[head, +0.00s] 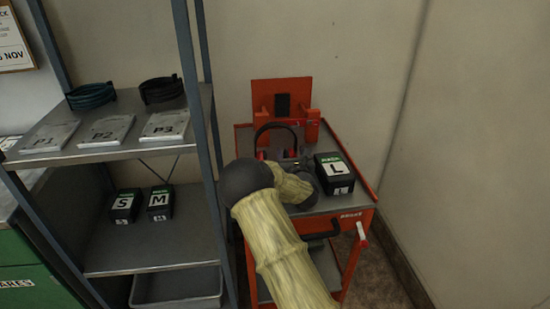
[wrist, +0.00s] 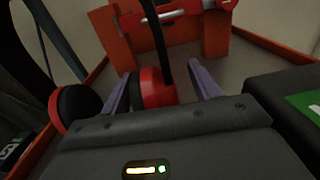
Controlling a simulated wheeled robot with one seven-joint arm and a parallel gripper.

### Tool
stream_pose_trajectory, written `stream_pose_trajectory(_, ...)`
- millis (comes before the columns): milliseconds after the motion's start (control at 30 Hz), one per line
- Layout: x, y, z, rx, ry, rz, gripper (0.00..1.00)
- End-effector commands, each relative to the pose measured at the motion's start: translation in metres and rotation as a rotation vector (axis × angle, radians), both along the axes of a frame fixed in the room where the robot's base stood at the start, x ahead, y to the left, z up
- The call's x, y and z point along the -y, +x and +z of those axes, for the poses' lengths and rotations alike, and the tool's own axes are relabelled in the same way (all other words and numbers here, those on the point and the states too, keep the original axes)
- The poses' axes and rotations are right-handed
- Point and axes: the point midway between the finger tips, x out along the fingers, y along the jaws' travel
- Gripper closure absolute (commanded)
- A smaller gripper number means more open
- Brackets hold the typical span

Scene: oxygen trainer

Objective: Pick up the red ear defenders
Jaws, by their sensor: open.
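The red ear defenders (head: 275,136) stand on the red cart's top, with their black headband arching up, in the head view. In the wrist view a red cup (wrist: 153,88) with a black band rising from it lies between the two fingers of my gripper (wrist: 163,85). The other cup (wrist: 77,104), red with a black pad, is outside the left finger. My gripper is open, and I cannot tell whether either finger touches the cup. In the head view my arm hides most of the gripper and the lower part of the ear defenders.
A black box marked L (head: 335,172) stands close to the right of my gripper on the red cart (head: 347,222). An upright red bracket (wrist: 125,54) stands behind the ear defenders. A grey shelf unit (head: 150,240) with boxes S and M is at left.

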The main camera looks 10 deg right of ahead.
Motion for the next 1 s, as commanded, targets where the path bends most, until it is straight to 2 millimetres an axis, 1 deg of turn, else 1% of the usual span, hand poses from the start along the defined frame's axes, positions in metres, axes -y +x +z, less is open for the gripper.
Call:
stream_pose_trajectory(33,-0.0016,0.0042,0.0000,0.001,0.000,0.003,0.38)
stream_pose_trajectory(133,-0.0035,0.0070,-0.0001,0.000,-0.001,0.005,0.38)
stream_pose_trajectory(600,-0.0044,0.0067,0.0000,0.000,-0.001,0.006,0.38)
stream_pose_trajectory(633,-0.0041,0.0066,0.0000,0.000,-0.001,0.005,0.40)
stream_pose_trajectory(667,-0.0038,0.0066,0.0000,0.000,-0.001,0.005,0.46)
stream_pose_trajectory(700,-0.0035,0.0066,0.0000,0.000,-0.001,0.005,0.54)
stream_pose_trajectory(767,-0.0029,0.0066,0.0000,0.000,-0.001,0.004,0.66)
stream_pose_trajectory(800,-0.0026,0.0065,0.0000,0.000,-0.001,0.003,0.74)
stream_pose_trajectory(867,-0.0023,0.0065,-0.0001,0.000,-0.001,0.003,0.85)
stream_pose_trajectory(900,-0.0020,0.0065,-0.0001,0.000,-0.001,0.003,0.93)
stream_pose_trajectory(1000,-0.0016,0.0066,0.0007,0.001,0.000,0.002,0.93)
